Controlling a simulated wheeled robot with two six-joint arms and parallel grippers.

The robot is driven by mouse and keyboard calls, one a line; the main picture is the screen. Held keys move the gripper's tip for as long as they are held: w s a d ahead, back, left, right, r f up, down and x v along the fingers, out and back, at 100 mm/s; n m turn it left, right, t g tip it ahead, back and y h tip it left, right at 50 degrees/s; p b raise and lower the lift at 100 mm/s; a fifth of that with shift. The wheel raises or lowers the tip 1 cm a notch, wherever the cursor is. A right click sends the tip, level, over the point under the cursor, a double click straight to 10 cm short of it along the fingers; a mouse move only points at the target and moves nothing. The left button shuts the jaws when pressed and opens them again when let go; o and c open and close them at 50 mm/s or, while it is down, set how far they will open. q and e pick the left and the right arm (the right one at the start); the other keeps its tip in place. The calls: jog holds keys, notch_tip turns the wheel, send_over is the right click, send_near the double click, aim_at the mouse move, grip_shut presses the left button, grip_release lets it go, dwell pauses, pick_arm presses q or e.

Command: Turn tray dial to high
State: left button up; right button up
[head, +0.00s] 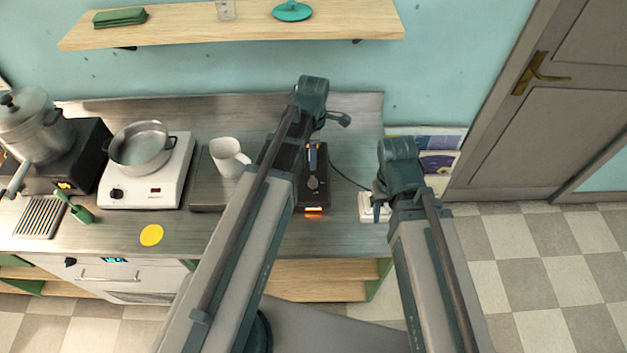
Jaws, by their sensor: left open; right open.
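The warming tray (205,190) is a flat dark unit on the steel counter, and my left arm crosses in front of its middle. Its black control panel (313,196) shows at the right end. A round dial (313,183) is on the panel, with a glowing orange light below it. The dial's setting is too small to read. My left gripper (341,119) is above and behind the panel, apart from the dial; its fingers are small and hard to make out. My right gripper (378,211) is open, right of the panel near the counter's right edge, and looks empty.
A white pitcher (228,157) stands on the tray's left part. Left of it are a white hotplate (158,188) with a pot (141,148) and a large lidded pot (32,125). A yellow disc (151,235) lies on the counter front. A white power strip (368,209) is beneath my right gripper.

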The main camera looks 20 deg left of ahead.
aim_at(313, 179)
pick_arm(q)
notch_tip(313, 179, down, 13)
jog(key=b, duration=1.1)
jog(key=shift+r+b, duration=0.2)
jog(key=shift+b, duration=0.2)
pick_arm(e)
notch_tip(313, 179, down, 13)
jog(key=shift+r, duration=0.2)
pick_arm(q)
jog(key=shift+r, duration=0.1)
grip_shut()
